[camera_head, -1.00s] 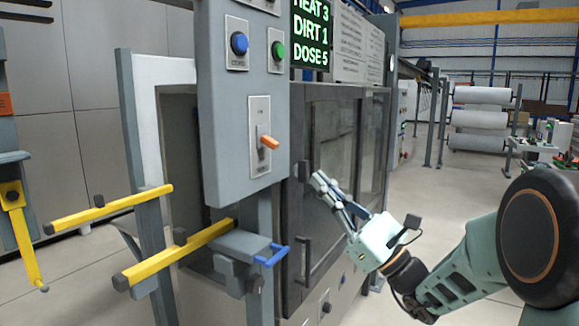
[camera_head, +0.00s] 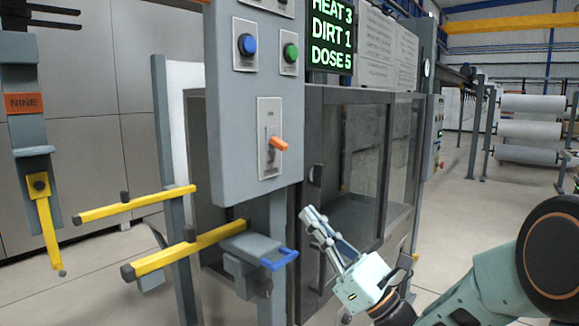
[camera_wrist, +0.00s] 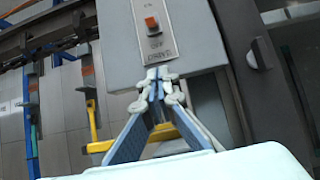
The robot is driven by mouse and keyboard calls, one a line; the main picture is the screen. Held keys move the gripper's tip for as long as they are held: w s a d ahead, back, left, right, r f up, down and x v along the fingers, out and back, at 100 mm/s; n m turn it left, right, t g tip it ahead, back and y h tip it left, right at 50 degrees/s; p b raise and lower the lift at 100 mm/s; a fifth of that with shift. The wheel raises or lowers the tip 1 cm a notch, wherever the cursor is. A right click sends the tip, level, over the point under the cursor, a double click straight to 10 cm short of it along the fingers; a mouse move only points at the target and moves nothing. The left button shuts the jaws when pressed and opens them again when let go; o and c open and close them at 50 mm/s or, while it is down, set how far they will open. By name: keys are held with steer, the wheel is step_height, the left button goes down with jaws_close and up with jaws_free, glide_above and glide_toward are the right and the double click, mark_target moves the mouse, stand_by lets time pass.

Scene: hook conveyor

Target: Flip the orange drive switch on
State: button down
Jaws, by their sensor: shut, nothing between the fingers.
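The orange drive switch (camera_head: 278,144) is a small lever on a pale plate (camera_head: 269,165) low on the grey control panel. In the head view it sticks out to the right at about mid-plate. The orange lever also shows in the wrist view (camera_wrist: 152,24), above a label reading OFF, with DRIVE on the plate. My gripper (camera_head: 310,213) is shut and empty, below and to the right of the switch, apart from it. In the wrist view the closed fingertips (camera_wrist: 158,73) point toward the panel's lower edge, short of the switch.
A blue button (camera_head: 247,45) and a green button (camera_head: 290,53) sit above the switch. A screen (camera_head: 331,35) reads HEAT 3, DIRT 1, DOSE 5. Yellow bars (camera_head: 185,250) and a blue handle (camera_head: 279,260) stand out below the panel. A dark glazed cabinet (camera_head: 313,130) stands behind my gripper.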

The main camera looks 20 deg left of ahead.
mark_target(269, 167)
steer(key=p+x, duration=0.1)
steer(key=x, duration=0.9)
steer(key=shift+a+r+p, duration=0.15)
steer(key=shift+p, duration=0.15)
steer(key=r, duration=0.1)
steer(key=d+r, duration=0.1)
steer(key=r, duration=0.1)
steer(key=shift+s+d+p, duration=0.25)
steer(key=shift+d+p, duration=0.05)
steer(key=shift+p, duration=0.05)
steer(key=shift+d+r, duration=0.1)
steer(key=shift+r, duration=0.1)
steer(key=shift+r+p, duration=0.15)
steer(key=shift+p, duration=0.25)
